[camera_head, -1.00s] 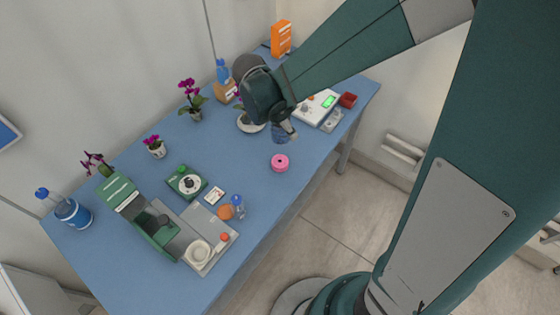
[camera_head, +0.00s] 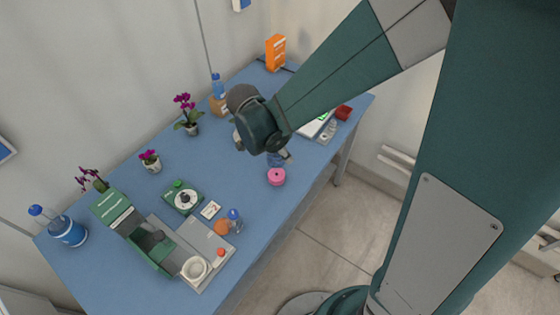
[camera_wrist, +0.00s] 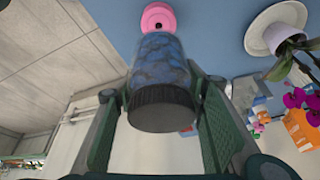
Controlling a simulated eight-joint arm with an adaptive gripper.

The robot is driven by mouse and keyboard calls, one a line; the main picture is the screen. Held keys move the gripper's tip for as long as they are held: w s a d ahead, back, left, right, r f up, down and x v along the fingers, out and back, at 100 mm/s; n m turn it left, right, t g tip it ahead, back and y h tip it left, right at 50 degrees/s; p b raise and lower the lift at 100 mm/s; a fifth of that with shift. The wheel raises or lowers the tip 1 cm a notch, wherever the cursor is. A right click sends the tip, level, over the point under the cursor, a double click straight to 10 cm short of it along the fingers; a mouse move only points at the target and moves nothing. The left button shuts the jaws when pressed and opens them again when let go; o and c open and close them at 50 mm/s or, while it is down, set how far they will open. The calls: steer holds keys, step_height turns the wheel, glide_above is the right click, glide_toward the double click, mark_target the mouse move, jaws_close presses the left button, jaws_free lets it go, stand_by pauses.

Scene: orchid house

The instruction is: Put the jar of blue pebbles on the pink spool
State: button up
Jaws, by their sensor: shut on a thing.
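The jar of blue pebbles (camera_wrist: 160,62) has clear walls and a dark lid. It sits between the two green fingers of my gripper (camera_wrist: 160,92), which is shut on it, and its lid faces the wrist camera. In the head view the jar (camera_head: 275,160) shows only in part below my gripper (camera_head: 281,156). The pink spool (camera_head: 276,177) stands on the blue table, close to the jar. In the wrist view the spool (camera_wrist: 158,17) lies just beyond the jar's far end, partly covered by it. I cannot tell whether they touch.
The blue table (camera_head: 240,180) is clear around the spool. An orange ball (camera_head: 221,227), a blue-capped bottle (camera_head: 235,221) and a grey-green device (camera_head: 205,240) stand to the left. A potted orchid on a white saucer (camera_wrist: 258,35) is near in the wrist view.

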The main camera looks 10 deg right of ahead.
mark_target(276, 152)
steer(key=shift+f, duration=1.75)
steer(key=shift+f, duration=0.1)
steer(key=shift+f+b, duration=0.5)
steer(key=shift+f, duration=1.45)
steer(key=shift+f, duration=0.15)
steer(key=o, duration=1.1)
steer(key=shift+p+v, duration=0.8)
steer(key=shift+v, duration=5.35)
steer(key=shift+d, duration=0.15)
